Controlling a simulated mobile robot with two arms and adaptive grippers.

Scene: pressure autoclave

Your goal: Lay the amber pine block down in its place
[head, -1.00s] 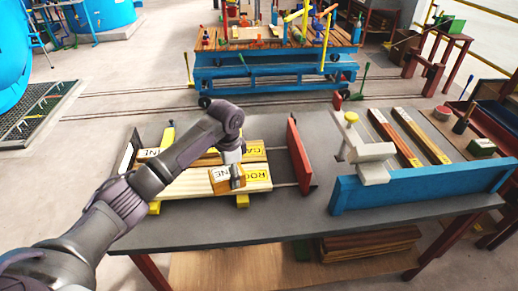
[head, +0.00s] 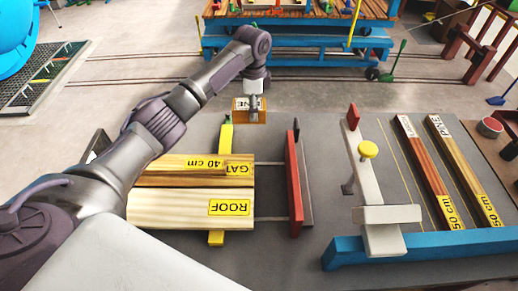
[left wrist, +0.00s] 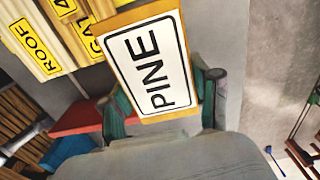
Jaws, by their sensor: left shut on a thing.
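My left gripper (head: 254,101) is shut on the amber pine block (head: 240,117), near the far edge of the grey bench. The block is small, with a white label; the gripper hides part of it in the head view. In the left wrist view the block (left wrist: 128,23) fills the middle, its black-framed PINE label facing the camera, with the left gripper's green-padded fingers (left wrist: 163,103) on either side. I cannot tell whether the block touches the bench. My right gripper is not in view.
Pale boards marked ROOF (head: 170,207) and GAT lie left of a red plate (head: 293,185). A white clamp with a yellow knob (head: 367,150), a blue rail (head: 440,245) and two 50 cm boards (head: 424,170) are at right. Thin yellow lines mark bare bench between.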

